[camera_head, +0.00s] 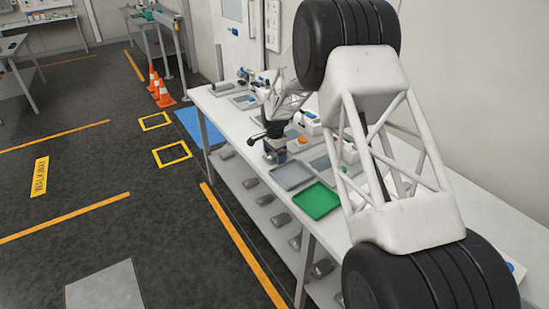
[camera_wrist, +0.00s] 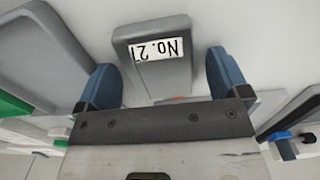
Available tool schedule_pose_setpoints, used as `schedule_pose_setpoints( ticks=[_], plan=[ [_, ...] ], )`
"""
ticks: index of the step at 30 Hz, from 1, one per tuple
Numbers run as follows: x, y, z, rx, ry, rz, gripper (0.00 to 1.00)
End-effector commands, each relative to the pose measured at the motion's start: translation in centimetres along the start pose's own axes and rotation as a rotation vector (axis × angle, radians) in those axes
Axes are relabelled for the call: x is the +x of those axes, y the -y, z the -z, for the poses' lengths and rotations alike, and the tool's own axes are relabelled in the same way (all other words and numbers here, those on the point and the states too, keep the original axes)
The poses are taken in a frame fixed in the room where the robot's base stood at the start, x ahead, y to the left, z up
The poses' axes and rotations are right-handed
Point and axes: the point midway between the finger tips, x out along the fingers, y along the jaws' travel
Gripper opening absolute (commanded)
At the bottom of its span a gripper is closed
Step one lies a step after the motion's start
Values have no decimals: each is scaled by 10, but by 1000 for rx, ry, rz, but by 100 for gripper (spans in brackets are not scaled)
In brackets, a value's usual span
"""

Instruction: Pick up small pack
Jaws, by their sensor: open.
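My gripper (camera_wrist: 163,80) is open, with two blue fingers spread apart. In the wrist view a grey block-like piece with a white label reading "No. 2" and a cut-off mark (camera_wrist: 158,50) lies between and beyond the fingertips. A sliver of something orange shows just past the palm; the palm hides the rest. In the head view my gripper (camera_head: 273,150) is low over the white table, beside the grey tray. I cannot tell for certain which item is the small pack.
The white table (camera_head: 232,115) holds a green tray (camera_head: 316,200), a grey tray (camera_head: 291,176) and several small items. Grey pieces lie on the shelf below. Orange cones (camera_head: 164,95) stand on the floor left of the table. The aisle floor is mostly clear.

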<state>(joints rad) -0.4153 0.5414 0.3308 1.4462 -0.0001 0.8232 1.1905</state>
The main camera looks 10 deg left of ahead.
Motion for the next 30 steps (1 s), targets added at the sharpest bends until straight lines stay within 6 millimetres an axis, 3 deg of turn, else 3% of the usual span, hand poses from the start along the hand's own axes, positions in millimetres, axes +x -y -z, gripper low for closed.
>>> schedule_pose_setpoints(
  ticks=[7, 19, 30],
  plan=[
    [0, 0, 0, 0, 0, 0, 94],
    [0, 0, 0, 0, 0, 0, 36],
    [-4, 0, 0, 0, 0, 1, 36]
  ],
)
